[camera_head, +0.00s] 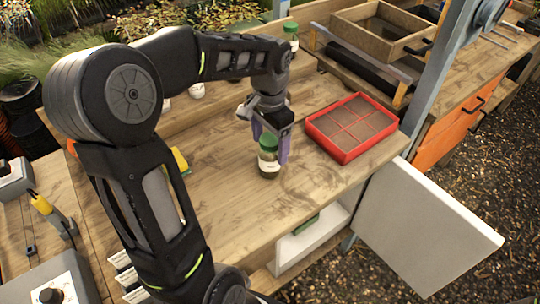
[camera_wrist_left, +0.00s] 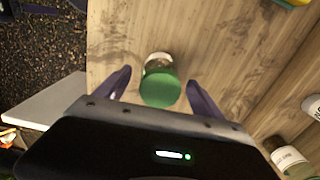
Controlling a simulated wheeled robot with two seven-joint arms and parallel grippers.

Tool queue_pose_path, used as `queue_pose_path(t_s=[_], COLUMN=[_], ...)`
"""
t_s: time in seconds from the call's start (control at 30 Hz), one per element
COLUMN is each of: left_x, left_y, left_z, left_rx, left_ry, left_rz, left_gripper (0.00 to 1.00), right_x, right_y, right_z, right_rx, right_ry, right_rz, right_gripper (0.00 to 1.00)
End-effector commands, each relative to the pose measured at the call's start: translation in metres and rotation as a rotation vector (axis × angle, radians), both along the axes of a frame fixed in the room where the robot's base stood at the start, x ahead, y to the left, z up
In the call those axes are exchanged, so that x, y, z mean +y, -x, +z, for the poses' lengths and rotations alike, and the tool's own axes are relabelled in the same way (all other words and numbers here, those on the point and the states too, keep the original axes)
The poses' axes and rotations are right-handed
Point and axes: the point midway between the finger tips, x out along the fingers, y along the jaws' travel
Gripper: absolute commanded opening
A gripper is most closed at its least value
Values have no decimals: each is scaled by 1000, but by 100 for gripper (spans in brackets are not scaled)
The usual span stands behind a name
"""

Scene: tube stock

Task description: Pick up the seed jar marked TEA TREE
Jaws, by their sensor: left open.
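A glass jar with a green lid and a white label (camera_head: 268,160) stands upright on the wooden bench; its label is too small to read. My left gripper (camera_head: 274,146) points down at it, open, with purple fingers. In the left wrist view the jar (camera_wrist_left: 160,85) lies between the two spread fingers (camera_wrist_left: 159,76), with a gap visible on each side. Another green-lidded jar (camera_head: 291,38) stands at the back of the bench. I cannot tell from any label which jar is TEA TREE. My right gripper is not in view.
A red tray (camera_head: 343,153) with a divided brown interior lies right of the jar. A wooden box (camera_head: 385,30) stands behind. A white open door panel (camera_head: 428,228) sticks out at the front right. Another labelled jar (camera_wrist_left: 290,158) shows in the wrist view.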

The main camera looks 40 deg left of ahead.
Motion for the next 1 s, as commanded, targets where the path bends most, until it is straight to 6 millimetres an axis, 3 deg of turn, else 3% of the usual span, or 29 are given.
queue_pose_path(t_s=[0.2, 0.77, 1.0], left_x=[0, 0, 0], left_y=[0, 0, 0], left_z=[-18, -18, -18], left_rx=[0, -1, -1], left_ry=[0, -1, -1], left_rz=[0, -1, -1], left_gripper=[79, 79, 59], right_x=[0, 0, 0], right_y=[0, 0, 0], right_z=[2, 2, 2], right_rx=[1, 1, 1], right_ry=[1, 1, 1], right_rz=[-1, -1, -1], right_gripper=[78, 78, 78])
